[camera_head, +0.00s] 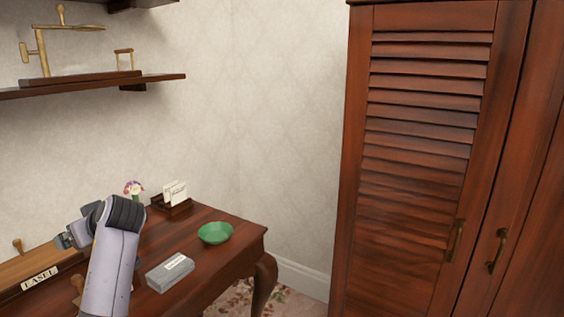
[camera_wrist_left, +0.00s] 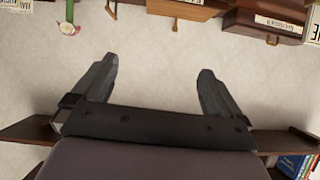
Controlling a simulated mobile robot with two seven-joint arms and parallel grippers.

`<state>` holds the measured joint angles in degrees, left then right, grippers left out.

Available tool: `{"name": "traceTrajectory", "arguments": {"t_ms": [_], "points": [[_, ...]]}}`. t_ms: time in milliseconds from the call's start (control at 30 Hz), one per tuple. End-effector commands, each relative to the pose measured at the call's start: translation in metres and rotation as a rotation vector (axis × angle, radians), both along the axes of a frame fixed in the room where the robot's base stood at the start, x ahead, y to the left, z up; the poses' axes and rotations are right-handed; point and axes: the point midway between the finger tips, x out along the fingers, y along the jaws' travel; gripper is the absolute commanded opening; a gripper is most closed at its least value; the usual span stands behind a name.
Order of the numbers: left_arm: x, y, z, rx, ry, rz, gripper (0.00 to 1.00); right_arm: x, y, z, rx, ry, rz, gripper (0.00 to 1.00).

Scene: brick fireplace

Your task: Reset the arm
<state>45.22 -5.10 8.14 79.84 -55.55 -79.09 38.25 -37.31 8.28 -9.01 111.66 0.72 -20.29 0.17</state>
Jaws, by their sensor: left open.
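My left arm comes in from the lower left of the head view, over the wooden desk (camera_head: 215,266), with its wrist bent toward the left. Nothing is between the fingers. My right gripper is in neither view.
A wall shelf (camera_head: 95,86) hangs above. A louvered wardrobe (camera_head: 425,150) stands at right. Bare wall lies between.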

Motion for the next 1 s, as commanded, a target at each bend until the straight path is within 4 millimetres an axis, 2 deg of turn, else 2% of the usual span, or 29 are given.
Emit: {"name": "traceTrajectory", "arguments": {"t_ms": [33, 267, 400, 600, 800, 1000], "points": [[-0.009, 0.000, -0.018, -0.004, 0.029, -0.018, 1.00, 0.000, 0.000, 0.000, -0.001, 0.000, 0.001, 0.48], [-0.057, -0.013, -0.094, -0.044, 0.175, -0.153, 1.00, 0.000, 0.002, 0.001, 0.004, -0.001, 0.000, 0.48], [-0.097, -0.029, -0.138, -0.073, 0.276, -0.269, 1.00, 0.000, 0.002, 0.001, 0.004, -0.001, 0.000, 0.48], [-0.164, -0.060, -0.190, -0.124, 0.422, -0.466, 1.00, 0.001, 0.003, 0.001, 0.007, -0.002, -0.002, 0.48], [-0.239, -0.100, -0.222, -0.190, 0.559, -0.692, 1.00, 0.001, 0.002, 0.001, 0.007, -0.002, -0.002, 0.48], [-0.307, -0.137, -0.233, -0.262, 0.660, -0.898, 1.00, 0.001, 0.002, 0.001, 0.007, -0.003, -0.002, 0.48]]}}
